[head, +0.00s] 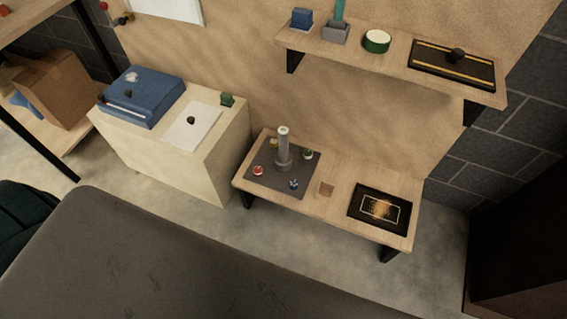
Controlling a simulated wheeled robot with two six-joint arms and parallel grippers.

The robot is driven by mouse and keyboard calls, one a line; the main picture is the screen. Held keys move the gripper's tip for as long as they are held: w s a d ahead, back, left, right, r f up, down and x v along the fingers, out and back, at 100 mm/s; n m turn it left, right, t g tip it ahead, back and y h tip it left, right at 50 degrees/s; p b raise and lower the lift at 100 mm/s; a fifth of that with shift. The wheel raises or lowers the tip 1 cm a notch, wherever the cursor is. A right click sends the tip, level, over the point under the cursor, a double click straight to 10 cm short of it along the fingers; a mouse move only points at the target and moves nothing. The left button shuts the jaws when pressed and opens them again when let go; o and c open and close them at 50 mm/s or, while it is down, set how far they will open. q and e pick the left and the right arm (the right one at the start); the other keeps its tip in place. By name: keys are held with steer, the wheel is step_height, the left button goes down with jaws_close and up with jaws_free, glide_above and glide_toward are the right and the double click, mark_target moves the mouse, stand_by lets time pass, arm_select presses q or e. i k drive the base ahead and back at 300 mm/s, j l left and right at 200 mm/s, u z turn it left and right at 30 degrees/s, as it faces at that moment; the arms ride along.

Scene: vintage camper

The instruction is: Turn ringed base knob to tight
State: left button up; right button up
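A dark grey base plate (262,183) lies on the left part of a low wooden bench. A pale grey upright post (283,147) stands on it. Around the post are small coloured knobs: a red and white one (258,170), a yellowish one (274,144) partly behind the post, a green one (308,153) and a blue and white one (294,183). They are too small for me to tell which is ringed or how any is turned. Neither of my grippers is in view.
The bench (335,173) also bears a small brown square (326,189) and a black framed panel (368,207). A wall shelf (395,57) with several items hangs above. A cream cabinet (150,160) stands left. A large dark grey surface (150,260) fills the foreground; bare floor separates it from the bench.

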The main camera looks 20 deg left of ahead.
mark_target(258, 171)
steer(key=u, duration=0.95)
